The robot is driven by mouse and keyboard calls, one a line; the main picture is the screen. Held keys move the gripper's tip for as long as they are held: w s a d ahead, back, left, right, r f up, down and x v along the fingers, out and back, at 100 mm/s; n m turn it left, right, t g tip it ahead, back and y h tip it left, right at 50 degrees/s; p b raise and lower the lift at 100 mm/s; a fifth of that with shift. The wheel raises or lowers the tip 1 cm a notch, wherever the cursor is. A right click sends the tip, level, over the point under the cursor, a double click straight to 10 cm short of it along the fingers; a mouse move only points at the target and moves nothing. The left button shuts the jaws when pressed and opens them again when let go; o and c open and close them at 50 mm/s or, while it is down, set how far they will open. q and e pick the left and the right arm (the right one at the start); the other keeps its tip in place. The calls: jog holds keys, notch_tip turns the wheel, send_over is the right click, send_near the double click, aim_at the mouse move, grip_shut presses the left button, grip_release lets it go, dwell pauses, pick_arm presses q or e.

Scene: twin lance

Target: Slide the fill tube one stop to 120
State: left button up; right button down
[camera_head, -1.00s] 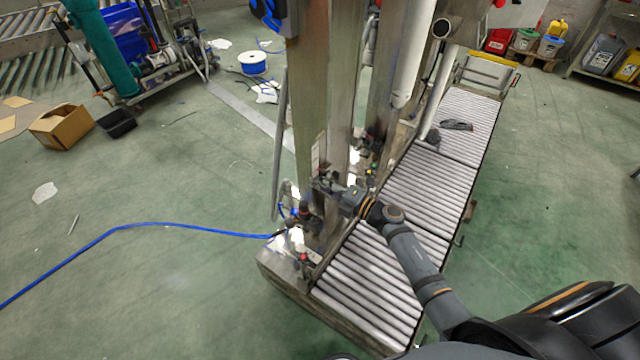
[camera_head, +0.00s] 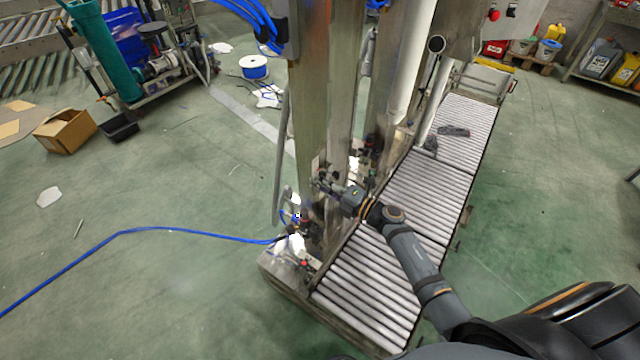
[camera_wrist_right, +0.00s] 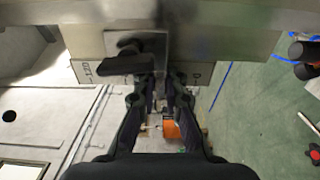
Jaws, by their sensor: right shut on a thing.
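My right gripper (camera_head: 322,184) reaches in from the right, low at the steel column (camera_head: 312,110) of the filling machine. In the right wrist view its fingers (camera_wrist_right: 162,78) are close together, shut at a metal plate with dark markings (camera_wrist_right: 90,72). A dark knob or handle (camera_wrist_right: 125,62) sits on the plate beside the left fingertip. The tips hide what lies between them, so I cannot tell exactly which part is held. A white upright tube (camera_head: 407,65), likely a fill tube, hangs right of the columns, apart from my gripper. My left gripper is not in view.
A roller conveyor (camera_head: 425,190) runs beside the columns under my right arm. A blue hose (camera_head: 130,231) lies on the floor at left. A cardboard box (camera_head: 65,130) and blue spool (camera_head: 254,67) stand further back. The left floor is mostly clear.

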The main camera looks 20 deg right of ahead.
jog(key=shift+r+p, duration=1.55)
jog(key=shift+r, duration=0.3)
jog(key=c, duration=1.2)
grip_release()
jog(key=shift+f, duration=0.1)
jog(key=shift+v, duration=3.55)
